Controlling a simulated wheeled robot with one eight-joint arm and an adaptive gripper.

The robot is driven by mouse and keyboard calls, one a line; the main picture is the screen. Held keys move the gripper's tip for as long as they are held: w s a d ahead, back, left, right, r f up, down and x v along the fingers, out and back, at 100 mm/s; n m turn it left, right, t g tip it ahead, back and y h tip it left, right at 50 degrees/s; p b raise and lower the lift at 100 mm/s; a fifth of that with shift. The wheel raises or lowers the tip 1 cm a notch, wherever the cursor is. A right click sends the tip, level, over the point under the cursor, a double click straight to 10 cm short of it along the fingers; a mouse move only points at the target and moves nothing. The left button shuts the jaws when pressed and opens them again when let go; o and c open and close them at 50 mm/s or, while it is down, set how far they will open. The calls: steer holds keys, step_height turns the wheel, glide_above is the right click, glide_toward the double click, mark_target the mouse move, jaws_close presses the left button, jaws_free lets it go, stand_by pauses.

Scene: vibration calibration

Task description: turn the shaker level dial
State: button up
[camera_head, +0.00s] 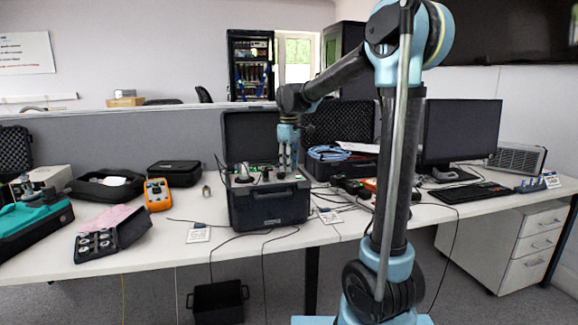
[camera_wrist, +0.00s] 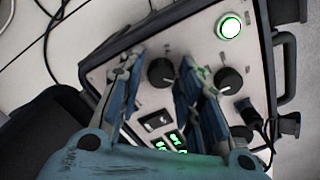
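The shaker unit is an open black case (camera_head: 268,208) on the table, with its light control panel (camera_wrist: 205,58) filling much of the wrist view. The panel has a black dial (camera_wrist: 161,72) with a white pointer line, a second similar dial (camera_wrist: 228,80) to its right, a lit green button (camera_wrist: 230,27) and a green readout (camera_wrist: 172,141). Labels are too small to tell which dial is the level dial. My gripper (camera_head: 288,168) points down over the panel. In the wrist view its fingers (camera_wrist: 164,62) are open, one on each side of the first dial; contact cannot be told.
A plugged cable (camera_wrist: 262,125) stands at the panel's right edge. The raised lid (camera_head: 250,133) is behind the panel. An orange meter (camera_head: 157,194) lies left of the case, and a blue cable coil (camera_head: 328,153) lies right. Thin cables cross the table's front.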

steer(key=shift+c, duration=0.4)
jaws_close()
steer(key=shift+m, duration=0.4)
steer(key=m, duration=0.2)
steer(key=shift+w+m, duration=0.1)
steer(key=shift+m, duration=0.3)
steer(key=m, duration=0.3)
steer(key=shift+m, duration=0.3)
steer(key=m, duration=0.5)
steer(key=shift+m, duration=0.7)
